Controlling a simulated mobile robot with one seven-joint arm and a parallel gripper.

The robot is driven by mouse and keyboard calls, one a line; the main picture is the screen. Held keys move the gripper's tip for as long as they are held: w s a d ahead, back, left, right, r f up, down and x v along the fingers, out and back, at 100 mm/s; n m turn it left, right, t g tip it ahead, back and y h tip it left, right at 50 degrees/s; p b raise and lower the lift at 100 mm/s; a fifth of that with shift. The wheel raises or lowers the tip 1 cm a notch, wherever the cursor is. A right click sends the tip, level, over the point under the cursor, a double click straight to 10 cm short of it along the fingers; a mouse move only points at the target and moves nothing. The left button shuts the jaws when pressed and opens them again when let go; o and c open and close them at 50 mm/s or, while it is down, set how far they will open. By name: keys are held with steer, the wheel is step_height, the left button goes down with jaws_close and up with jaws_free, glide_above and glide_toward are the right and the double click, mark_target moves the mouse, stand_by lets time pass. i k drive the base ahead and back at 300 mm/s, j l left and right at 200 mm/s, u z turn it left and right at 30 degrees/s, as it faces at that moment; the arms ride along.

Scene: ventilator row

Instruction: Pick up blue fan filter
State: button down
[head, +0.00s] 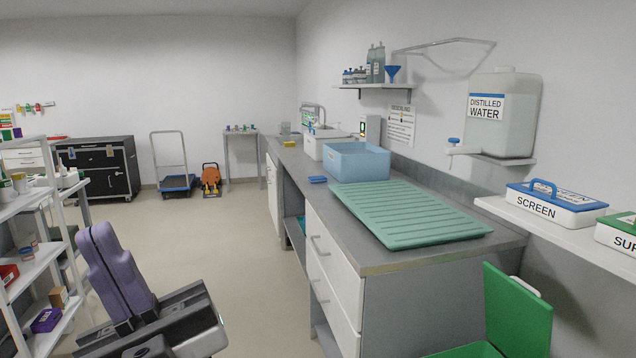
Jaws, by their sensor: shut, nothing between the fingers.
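A small flat blue piece (317,179), which looks like the blue fan filter, lies on the grey counter (300,160) near its front edge. It is left of the light blue tub and beyond the green ridged mat. It is too small to make out detail. My gripper (92,232) is at the lower left, over the floor, with its purple fingers pointing up and together. It is shut and empty, well apart from the blue piece.
A light blue tub (354,162) and a green ridged mat (405,212) take up much of the counter. White shelves (50,252) stand close at left. A green bin (515,312) stands at front right. The floor (210,225) between is clear.

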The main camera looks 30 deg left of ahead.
mark_target(313, 179)
steer(key=u, duration=1.3)
steer(key=i+j+u, duration=0.1)
steer(key=i+u, duration=0.35)
steer(key=i, duration=4.35)
steer(key=i+z, duration=0.2)
steer(key=i, duration=0.3)
steer(key=i+j+z, duration=0.2)
steer(key=i, duration=0.25)
